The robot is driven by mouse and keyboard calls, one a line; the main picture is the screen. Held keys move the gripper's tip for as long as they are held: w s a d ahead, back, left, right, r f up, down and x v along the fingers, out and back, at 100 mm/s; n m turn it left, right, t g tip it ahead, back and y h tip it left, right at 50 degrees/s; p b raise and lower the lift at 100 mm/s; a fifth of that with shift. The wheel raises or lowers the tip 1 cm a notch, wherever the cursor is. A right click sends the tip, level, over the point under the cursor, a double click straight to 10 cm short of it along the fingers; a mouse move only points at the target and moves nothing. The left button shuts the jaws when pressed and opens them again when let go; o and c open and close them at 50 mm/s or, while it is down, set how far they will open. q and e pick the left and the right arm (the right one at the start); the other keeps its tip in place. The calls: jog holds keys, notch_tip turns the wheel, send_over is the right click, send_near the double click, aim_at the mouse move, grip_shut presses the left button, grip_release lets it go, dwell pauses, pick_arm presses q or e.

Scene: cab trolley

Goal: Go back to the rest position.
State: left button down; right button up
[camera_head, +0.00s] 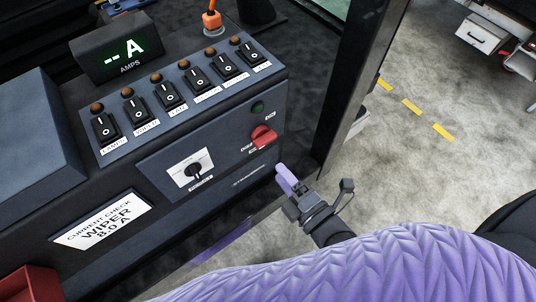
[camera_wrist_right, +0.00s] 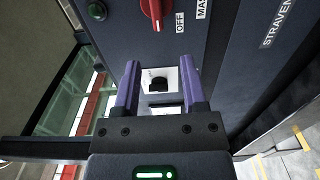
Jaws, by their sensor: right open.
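My right gripper (camera_head: 287,180) is open and empty, with purple fingers, near the right lower front of the dark control console (camera_head: 110,190). In the wrist view the open fingers (camera_wrist_right: 160,88) point towards the console front and nothing is between them but background. A black rotary knob (camera_head: 194,169) on a white plate lies beyond the fingers; the plate also shows in the wrist view (camera_wrist_right: 172,100). A red master switch (camera_head: 263,136) is above the gripper in the head view and at the top of the wrist view (camera_wrist_right: 154,10). My left gripper is out of view.
A card (camera_head: 104,222) reads "WIPER 8.0 A". A dark post (camera_head: 358,70) stands to the right. Open concrete floor (camera_head: 420,160) lies beyond it.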

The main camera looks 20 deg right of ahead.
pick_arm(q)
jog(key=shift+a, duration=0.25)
pick_arm(e)
jog(key=shift+v, duration=0.85)
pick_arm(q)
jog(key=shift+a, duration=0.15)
pick_arm(e)
jog(key=s+d+f+m+g+h+b, duration=0.1)
jog(key=s+f+m+g+h, duration=0.2)
jog(key=f, duration=0.5)
jog(key=s+d+f+m+g+b, duration=0.1)
jog(key=s+f+m+g+b, duration=0.15)
jog(key=f+m, duration=0.45)
jog(key=s+d+f+m+g+h+b, duration=0.15)
jog(key=s+f+g, duration=0.25)
jog(key=f, duration=0.6)
pick_arm(q)
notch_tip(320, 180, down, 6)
jog(key=b, duration=0.1)
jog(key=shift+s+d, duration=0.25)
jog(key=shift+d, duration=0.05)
pick_arm(e)
jog(key=s+d+f+m+g+h, duration=0.2)
jog(key=s+f+m+g, duration=0.5)
jog(key=s, duration=0.7)
notch_tip(320, 180, down, 2)
jog(key=shift+d+f+m, duration=0.25)
jog(key=shift+d+m, duration=0.25)
jog(key=shift+m, duration=0.05)
